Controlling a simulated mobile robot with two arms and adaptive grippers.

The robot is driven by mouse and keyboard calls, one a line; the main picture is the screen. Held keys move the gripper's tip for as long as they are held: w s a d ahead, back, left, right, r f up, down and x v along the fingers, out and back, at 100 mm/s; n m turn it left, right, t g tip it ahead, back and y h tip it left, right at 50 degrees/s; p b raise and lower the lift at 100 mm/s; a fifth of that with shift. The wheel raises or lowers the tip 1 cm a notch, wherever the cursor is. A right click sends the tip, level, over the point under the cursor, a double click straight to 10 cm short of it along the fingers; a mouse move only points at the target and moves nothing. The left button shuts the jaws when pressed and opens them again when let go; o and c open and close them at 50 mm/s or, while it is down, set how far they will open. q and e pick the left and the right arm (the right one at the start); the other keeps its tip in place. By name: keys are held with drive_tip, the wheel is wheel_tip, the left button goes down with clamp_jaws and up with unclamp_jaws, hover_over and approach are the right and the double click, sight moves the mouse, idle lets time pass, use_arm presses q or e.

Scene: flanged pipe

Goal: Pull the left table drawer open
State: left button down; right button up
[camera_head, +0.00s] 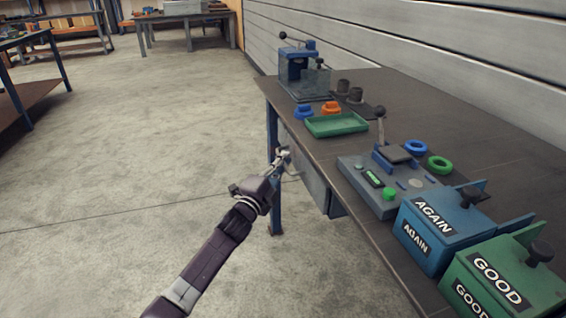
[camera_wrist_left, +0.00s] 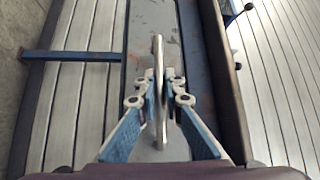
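The grey table drawer (camera_head: 318,184) sits under the left edge of the dark workbench. Its front panel (camera_wrist_left: 150,32) shows in the left wrist view, with a metal bar handle (camera_wrist_left: 158,50) running up the middle. My left gripper (camera_head: 282,158) is at the drawer front. In the left wrist view its two fingers (camera_wrist_left: 159,90) lie on either side of the handle and appear closed on it. I cannot tell whether the drawer stands slightly out. My right gripper is in neither view.
The workbench top (camera_head: 480,140) holds a green tray (camera_head: 336,125), a blue press (camera_head: 300,72), a grey fixture (camera_head: 385,180), a blue AGAIN box (camera_head: 440,235) and a green GOOD box (camera_head: 500,280). A blue table leg (camera_head: 272,130) stands close to my left gripper. The floor to the left is clear.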

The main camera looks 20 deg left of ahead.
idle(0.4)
